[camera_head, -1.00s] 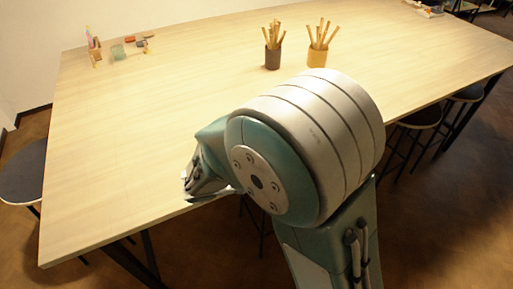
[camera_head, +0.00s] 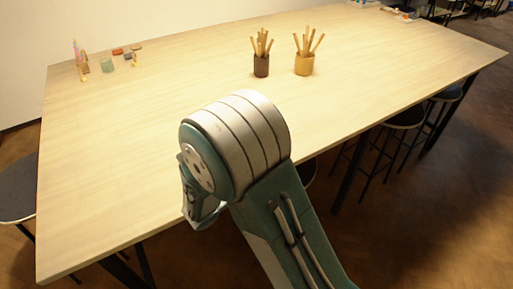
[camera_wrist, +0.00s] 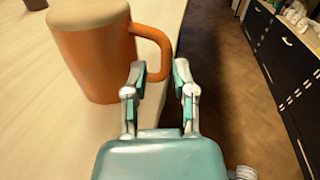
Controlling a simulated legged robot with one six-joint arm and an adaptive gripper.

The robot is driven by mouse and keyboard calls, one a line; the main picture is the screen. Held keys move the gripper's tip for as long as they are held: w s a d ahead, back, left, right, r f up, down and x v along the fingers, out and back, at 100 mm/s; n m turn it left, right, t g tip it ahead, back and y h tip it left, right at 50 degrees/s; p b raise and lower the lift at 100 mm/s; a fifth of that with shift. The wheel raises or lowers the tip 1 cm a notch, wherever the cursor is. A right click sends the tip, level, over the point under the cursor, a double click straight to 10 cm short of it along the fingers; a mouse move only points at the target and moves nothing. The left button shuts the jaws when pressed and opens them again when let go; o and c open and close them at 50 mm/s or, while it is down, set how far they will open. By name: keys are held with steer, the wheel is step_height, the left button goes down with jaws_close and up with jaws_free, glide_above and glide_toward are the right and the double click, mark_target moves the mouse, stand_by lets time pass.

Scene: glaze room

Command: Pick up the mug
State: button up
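The orange mug (camera_wrist: 98,55) shows in the wrist view at left of centre, with a pale rim band and its handle (camera_wrist: 160,48) pointing right. It stands on the wooden table close to the edge. My gripper (camera_wrist: 160,72) is open. Its fingertips are apart, with the lower part of the handle appearing between them; I cannot tell whether either finger touches it. In the head view my arm is at the table's near edge, and the mug is not visible there. My gripper shows only partly below the arm's big joint.
The wooden table (camera_head: 130,170) is mostly clear. A dark cup (camera_head: 261,66) and a yellow cup (camera_head: 304,65) of sticks stand toward the back. Small items lie at the far left. Stools (camera_head: 407,117) stand along the right side. Dark cabinets (camera_wrist: 285,65) are at right in the wrist view.

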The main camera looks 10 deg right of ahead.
steer(key=x, duration=0.4)
steer(key=shift+s+d, duration=0.25)
steer(key=shift+a, duration=0.2)
jaws_close()
steer(key=shift+a, duration=0.25)
steer(key=shift+d+r, duration=0.2)
